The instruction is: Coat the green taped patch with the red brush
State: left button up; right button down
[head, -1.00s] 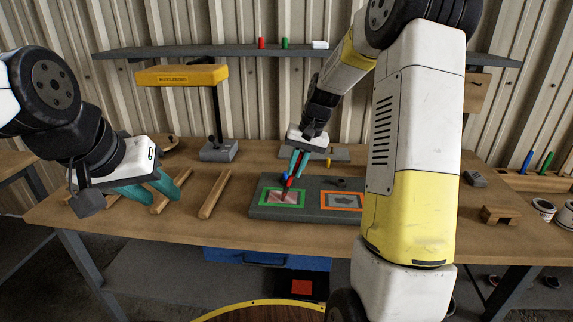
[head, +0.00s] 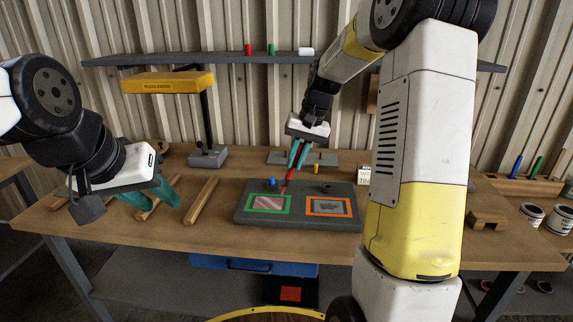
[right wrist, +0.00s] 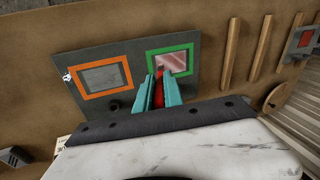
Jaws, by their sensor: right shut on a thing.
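The green taped patch (head: 268,204) lies on a dark grey panel (head: 300,222); its inside is pinkish red with pale streaks. It also shows in the right wrist view (right wrist: 174,62). My right gripper (head: 297,158) is shut on the red brush (head: 288,182), which points down with its dark tip near the patch's back right corner. In the right wrist view the brush (right wrist: 160,74) lies between the teal fingers at the patch's near edge; whether the tip touches is unclear. My left gripper (head: 152,196) is open and empty over the table's left side.
An orange taped patch (head: 329,207) with a grey inside sits right of the green one. Wooden bars (head: 202,200) lie left of the panel. Pots (head: 532,213) stand far right.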

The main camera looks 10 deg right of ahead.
jog(key=shift+r, duration=1.55)
